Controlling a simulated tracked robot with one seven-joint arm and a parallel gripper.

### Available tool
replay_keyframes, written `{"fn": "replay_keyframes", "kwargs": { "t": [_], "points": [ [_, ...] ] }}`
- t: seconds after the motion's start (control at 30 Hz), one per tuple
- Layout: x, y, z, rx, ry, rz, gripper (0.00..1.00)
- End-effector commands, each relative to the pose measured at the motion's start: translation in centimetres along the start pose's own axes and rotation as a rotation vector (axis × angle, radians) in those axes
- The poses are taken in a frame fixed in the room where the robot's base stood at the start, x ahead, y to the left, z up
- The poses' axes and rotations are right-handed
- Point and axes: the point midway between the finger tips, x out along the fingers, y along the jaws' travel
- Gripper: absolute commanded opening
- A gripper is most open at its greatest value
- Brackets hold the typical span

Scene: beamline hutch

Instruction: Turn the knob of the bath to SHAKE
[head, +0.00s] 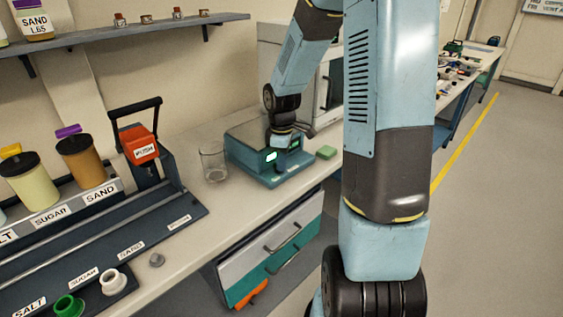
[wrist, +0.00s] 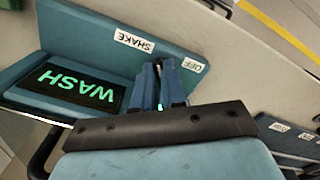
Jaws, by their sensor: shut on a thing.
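The bath (head: 262,176) is a low teal box on the bench, with a lit green display on its front in the head view. In the wrist view its panel (wrist: 90,35) carries the labels SHAKE (wrist: 134,41) and OFF (wrist: 193,65), and its display (wrist: 75,90) reads WASH in green. My gripper (wrist: 160,80) is shut on the knob, its two blue fingers close together between the SHAKE and OFF labels. The knob is mostly hidden by the fingers, so I cannot tell its pointing. In the head view my arm comes down over the bath.
A clear glass beaker (head: 214,162) stands left of the bath, and a green block (head: 327,152) lies to its right. A drawer cabinet (head: 272,250) is below the bench. A rack with labelled jars (head: 83,160) and a red PUSH lever (head: 143,150) stand at left.

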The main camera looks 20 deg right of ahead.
Motion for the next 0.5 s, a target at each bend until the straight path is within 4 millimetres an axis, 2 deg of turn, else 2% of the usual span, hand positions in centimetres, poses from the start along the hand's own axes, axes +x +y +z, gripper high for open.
{"fn": "replay_keyframes", "kwargs": {
  "t": [0.5],
  "points": [
    [-0.02, 0.2, 0.07, -0.121, 0.0, 0.001, 0.0]
  ]
}}
